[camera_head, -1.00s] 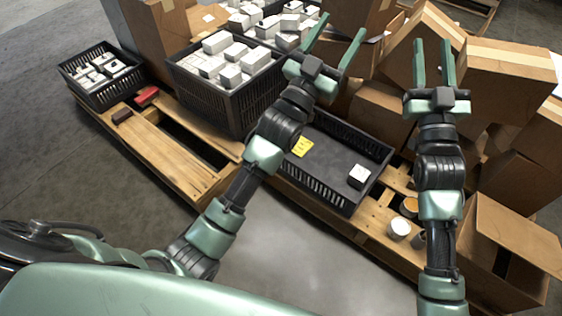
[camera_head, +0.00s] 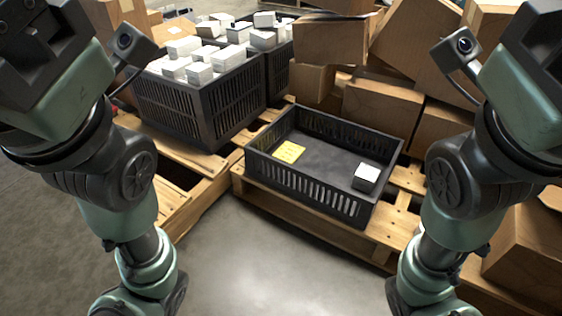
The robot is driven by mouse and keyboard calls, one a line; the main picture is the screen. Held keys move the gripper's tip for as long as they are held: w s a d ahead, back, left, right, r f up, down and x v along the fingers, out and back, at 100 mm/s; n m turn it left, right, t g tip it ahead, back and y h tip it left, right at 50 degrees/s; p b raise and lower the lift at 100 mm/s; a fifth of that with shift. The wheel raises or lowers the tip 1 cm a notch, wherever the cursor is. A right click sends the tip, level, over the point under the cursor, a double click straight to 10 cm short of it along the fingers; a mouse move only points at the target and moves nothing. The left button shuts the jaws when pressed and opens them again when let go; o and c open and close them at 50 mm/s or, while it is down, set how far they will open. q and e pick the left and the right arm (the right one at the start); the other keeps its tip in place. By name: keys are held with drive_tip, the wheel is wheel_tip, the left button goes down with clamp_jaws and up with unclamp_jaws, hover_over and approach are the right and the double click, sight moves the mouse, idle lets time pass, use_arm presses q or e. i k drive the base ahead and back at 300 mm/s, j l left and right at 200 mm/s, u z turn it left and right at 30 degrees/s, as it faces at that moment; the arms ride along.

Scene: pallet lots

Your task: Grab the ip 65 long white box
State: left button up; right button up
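Several white boxes (camera_head: 184,47) fill a tall black crate (camera_head: 200,115) left of centre. Their sizes differ, and some look longer than others. I cannot read any IP 65 marking at this distance. More white boxes (camera_head: 264,20) sit in a second black crate (camera_head: 279,72) behind it. A single small white box (camera_head: 367,173) lies in the low, mostly empty black crate (camera_head: 325,188) at the centre. My left and right arms rise at the two sides of the head view. Both grippers' fingertips are outside the picture, so I cannot see whether they hold anything.
A yellow card (camera_head: 289,152) lies in the low crate. The crates stand on wooden pallets (camera_head: 300,212). Brown cardboard boxes (camera_head: 381,108) are piled behind and to the right. The grey floor (camera_head: 255,265) in front is clear.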

sight(228, 58)
drive_tip(key=i+j+u, duration=0.15)
drive_tip(key=i+u, duration=0.35)
drive_tip(key=i, duration=0.65)
